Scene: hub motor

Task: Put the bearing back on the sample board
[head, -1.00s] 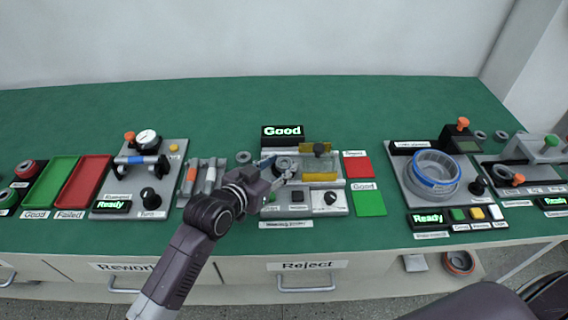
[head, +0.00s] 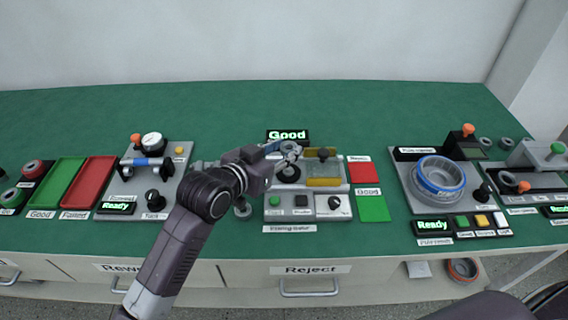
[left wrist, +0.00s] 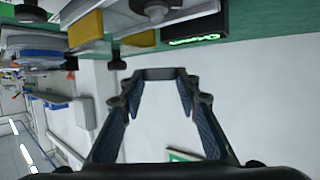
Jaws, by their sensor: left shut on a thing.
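My left gripper (head: 284,148) reaches in from the left and is shut on the bearing (head: 290,147), a small grey ring. It holds it above the left part of the grey tester (head: 339,189), clear of the dark round seat (head: 288,174). In the left wrist view the gripper's fingers (left wrist: 160,82) have a grey piece edge-on between their tips, likely the bearing. I cannot tell which fixture is the sample board; my arm hides the area left of the tester. My right gripper is not in view.
The lit "Good" display (head: 288,135) stands behind the tester. Red (head: 364,172) and green (head: 373,208) pads lie at its right. A station with a blue-ringed part (head: 440,175) stands further right. A gauge station (head: 152,165) stands left. Green tabletop behind is clear.

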